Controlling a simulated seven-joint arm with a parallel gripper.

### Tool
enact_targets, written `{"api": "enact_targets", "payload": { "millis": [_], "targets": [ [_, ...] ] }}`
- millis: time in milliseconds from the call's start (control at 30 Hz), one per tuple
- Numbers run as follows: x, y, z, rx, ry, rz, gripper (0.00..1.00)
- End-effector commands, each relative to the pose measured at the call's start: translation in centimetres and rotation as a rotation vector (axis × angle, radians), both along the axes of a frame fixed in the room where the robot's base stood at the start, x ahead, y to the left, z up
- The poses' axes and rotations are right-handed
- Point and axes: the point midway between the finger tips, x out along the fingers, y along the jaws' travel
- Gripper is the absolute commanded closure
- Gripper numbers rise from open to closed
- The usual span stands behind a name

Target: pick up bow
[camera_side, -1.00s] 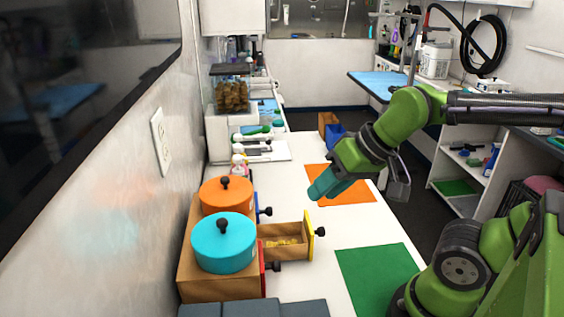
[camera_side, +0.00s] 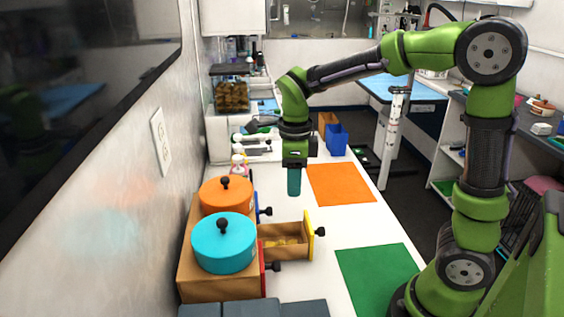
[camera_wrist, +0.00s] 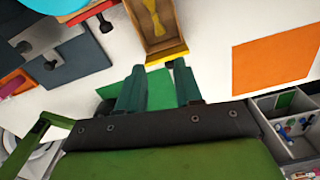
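A yellow bow (camera_side: 283,243) lies inside the open wooden drawer (camera_side: 291,256), which has a yellow front and a black knob. In the wrist view the bow (camera_wrist: 153,16) shows near the top edge with its pinched middle, and the drawer (camera_wrist: 180,20) around it. My gripper (camera_side: 294,193) points down above the white table, beyond the drawer and left of the orange mat. In the wrist view its two teal fingers (camera_wrist: 158,68) are apart with nothing between them but the table and green mat far below. The bow is ahead of the fingertips, not between them.
A wooden drawer box (camera_side: 222,286) carries an orange lidded pot (camera_side: 226,194) and a turquoise one (camera_side: 223,243). An orange mat (camera_side: 341,184) and a green mat (camera_side: 376,279) lie flat and bare. Dark grey blocks (camera_side: 252,309) are at the front.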

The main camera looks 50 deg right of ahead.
Motion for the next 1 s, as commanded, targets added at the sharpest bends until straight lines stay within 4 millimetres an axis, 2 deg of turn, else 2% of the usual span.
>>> {"api": "enact_targets", "payload": {
  "millis": [167, 500, 600, 867, 1000],
  "targets": [
    [-0.1, 0.0, -1.6, 0.000, 0.006, -0.039, 0.65],
    [-0.2, 0.0, -8.9, 0.001, 0.008, -0.037, 0.65],
    [-0.2, 0.0, -10.5, 0.001, 0.006, -0.036, 0.65],
    [-0.2, -0.1, -12.4, 0.002, 0.003, -0.037, 0.65],
    [-0.4, -0.3, -14.6, 0.002, 0.006, -0.037, 0.65]
  ]
}}
